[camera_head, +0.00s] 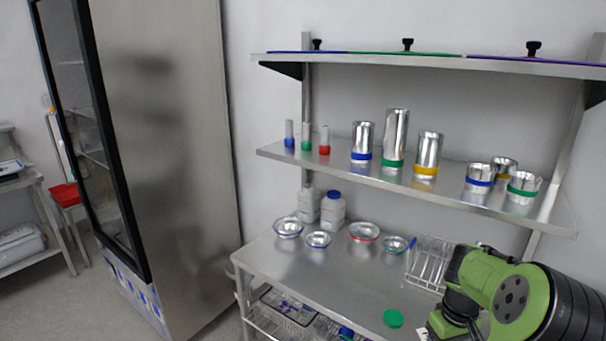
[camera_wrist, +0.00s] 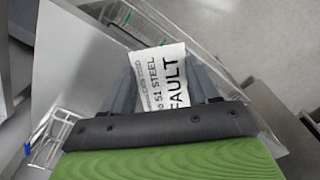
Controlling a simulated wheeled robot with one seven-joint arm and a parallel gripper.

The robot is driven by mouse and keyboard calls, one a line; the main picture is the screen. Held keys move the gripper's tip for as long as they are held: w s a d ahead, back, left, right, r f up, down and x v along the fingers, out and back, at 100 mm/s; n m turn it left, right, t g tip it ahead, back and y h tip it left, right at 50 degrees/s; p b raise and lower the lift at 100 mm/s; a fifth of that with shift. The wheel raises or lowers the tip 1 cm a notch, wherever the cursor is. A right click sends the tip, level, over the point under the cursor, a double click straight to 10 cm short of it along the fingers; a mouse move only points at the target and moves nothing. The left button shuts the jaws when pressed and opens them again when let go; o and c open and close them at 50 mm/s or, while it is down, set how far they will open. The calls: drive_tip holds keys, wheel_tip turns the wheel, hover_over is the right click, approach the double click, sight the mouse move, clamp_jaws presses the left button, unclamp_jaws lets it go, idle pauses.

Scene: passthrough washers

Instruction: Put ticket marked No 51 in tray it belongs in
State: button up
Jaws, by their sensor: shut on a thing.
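A white ticket (camera_wrist: 163,82) with black print is held between the fingers of my gripper (camera_wrist: 165,75). In the wrist view I can read "51 STEEL" and a large "FAULT" on it; another line is too small to read. In the head view a white corner of the ticket (camera_head: 423,333) shows at the bottom edge, beside my green wrist. Wire trays (camera_head: 290,305) stand below the steel table top at its front left. I cannot read any label on them. The wrist view shows a wire basket (camera_wrist: 135,22) beyond the ticket.
The steel table (camera_head: 310,262) carries several metal bowls, two white bottles (camera_head: 333,210), a wire rack (camera_head: 430,258) and a green disc (camera_head: 393,318). A shelf (camera_head: 400,180) above holds metal cylinders and small coloured-base tubes. A tall steel cabinet (camera_head: 180,150) stands at left.

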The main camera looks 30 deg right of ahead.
drive_tip(key=w+a+f+n, duration=0.1)
drive_tip(key=w+a+f, duration=0.3)
drive_tip(key=w+a, duration=0.4)
drive_tip(key=w+a+f, duration=0.3)
drive_tip(key=a, duration=0.5)
drive_tip(key=w+a+f+n, duration=0.1)
drive_tip(key=w+a+f, duration=0.2)
drive_tip(key=a, duration=0.6)
drive_tip(key=w+a+f+n, duration=0.1)
drive_tip(key=w+a+f, duration=0.2)
drive_tip(key=a+f, duration=0.2)
drive_tip(key=a, duration=0.3)
drive_tip(key=shift+w+a+f, duration=0.25)
drive_tip(key=shift+w+a, duration=0.1)
drive_tip(key=shift+a, duration=0.05)
drive_tip(key=shift+d, duration=0.1)
